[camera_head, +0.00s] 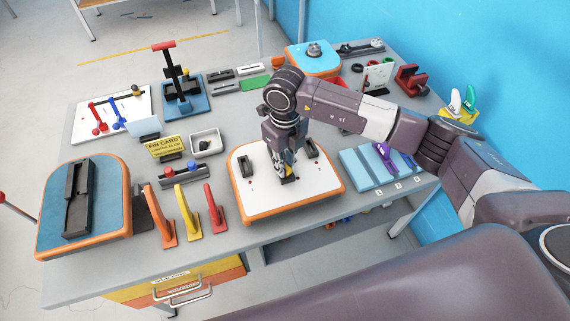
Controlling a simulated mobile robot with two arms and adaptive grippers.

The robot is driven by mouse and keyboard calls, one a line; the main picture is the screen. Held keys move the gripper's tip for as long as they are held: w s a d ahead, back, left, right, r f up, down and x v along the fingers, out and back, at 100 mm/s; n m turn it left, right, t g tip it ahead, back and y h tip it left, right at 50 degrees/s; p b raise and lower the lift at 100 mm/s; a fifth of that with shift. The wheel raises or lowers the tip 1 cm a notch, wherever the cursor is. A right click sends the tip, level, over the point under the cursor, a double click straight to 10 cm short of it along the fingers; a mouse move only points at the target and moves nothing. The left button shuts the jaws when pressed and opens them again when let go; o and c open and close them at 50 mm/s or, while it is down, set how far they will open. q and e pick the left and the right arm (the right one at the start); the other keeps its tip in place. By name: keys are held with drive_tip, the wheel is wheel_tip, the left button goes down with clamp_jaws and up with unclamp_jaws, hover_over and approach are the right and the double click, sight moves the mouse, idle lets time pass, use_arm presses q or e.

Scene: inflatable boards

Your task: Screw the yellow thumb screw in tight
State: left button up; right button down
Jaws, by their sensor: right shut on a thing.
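The white board with an orange rim (262,204) lies on the front middle of the grey table. My right gripper (287,174) points straight down over the middle of this board, its fingers shut on the yellow thumb screw (290,179). Only a small bit of yellow shows at the fingertips; the fingers hide the rest, and I cannot tell how deep the screw sits. A dark block (246,167) stands on the board left of the gripper, and another (311,148) right of it. My left gripper is not in view.
Orange, yellow and red upright pieces (188,213) stand left of the board. A light-blue numbered holder (363,168) with a purple tool (383,156) is close on its right. A blue board (105,195) lies at the left. A small tray (205,142) stands behind.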

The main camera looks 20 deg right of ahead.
drive_tip(key=m, duration=0.3)
idle(0.5)
drive_tip(key=shift+w+d+r+m+p, duration=0.1)
drive_tip(key=shift+m+p, duration=0.1)
drive_tip(key=shift+m, duration=0.75)
drive_tip(key=shift+d+m+p, duration=0.1)
drive_tip(key=shift+m+p, duration=0.05)
drive_tip(key=shift+m, duration=0.8)
drive_tip(key=shift+m+p, duration=0.35)
drive_tip(key=shift+m, duration=1.45)
